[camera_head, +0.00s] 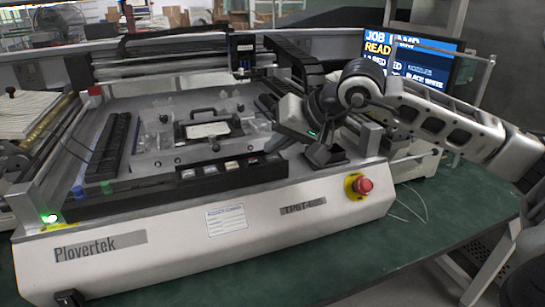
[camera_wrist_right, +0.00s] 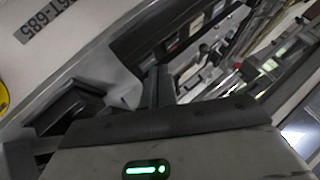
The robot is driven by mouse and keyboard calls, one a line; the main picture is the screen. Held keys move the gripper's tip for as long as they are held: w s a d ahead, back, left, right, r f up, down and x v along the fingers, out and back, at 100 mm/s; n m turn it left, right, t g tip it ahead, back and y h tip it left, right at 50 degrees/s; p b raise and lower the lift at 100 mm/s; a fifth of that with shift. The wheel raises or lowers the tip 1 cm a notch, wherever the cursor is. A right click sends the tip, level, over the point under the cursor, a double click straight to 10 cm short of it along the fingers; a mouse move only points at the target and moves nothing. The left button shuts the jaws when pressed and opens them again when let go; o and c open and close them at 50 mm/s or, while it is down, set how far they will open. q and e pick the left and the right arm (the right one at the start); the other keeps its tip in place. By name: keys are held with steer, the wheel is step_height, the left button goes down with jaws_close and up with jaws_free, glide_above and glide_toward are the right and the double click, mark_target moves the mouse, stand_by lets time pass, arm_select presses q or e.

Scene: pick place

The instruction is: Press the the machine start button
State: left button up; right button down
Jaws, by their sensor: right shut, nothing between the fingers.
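The machine (camera_head: 150,235), a large silver-grey unit marked Plovertek, stands on a green table in the head view. A black strip on its front edge carries a row of buttons (camera_head: 231,166) in white, red and dark colours. I cannot read which one is the start button. The strip also shows, blurred, in the right wrist view (camera_wrist_right: 172,45). My left gripper is not in view.
A red emergency stop (camera_head: 363,185) on a yellow base sits on the front face, right of the strip. A green lamp (camera_head: 50,217) glows at the left corner. A monitor (camera_head: 420,60) stands behind. The table (camera_head: 400,245) is mostly clear at front right.

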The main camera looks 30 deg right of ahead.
steer(key=shift+f+b, duration=0.4)
steer(key=shift+r, duration=0.15)
stand_by(0.5)
steer(key=shift+r+p, duration=0.55)
steer(key=shift+r, duration=0.1)
steer(key=shift+r, duration=0.15)
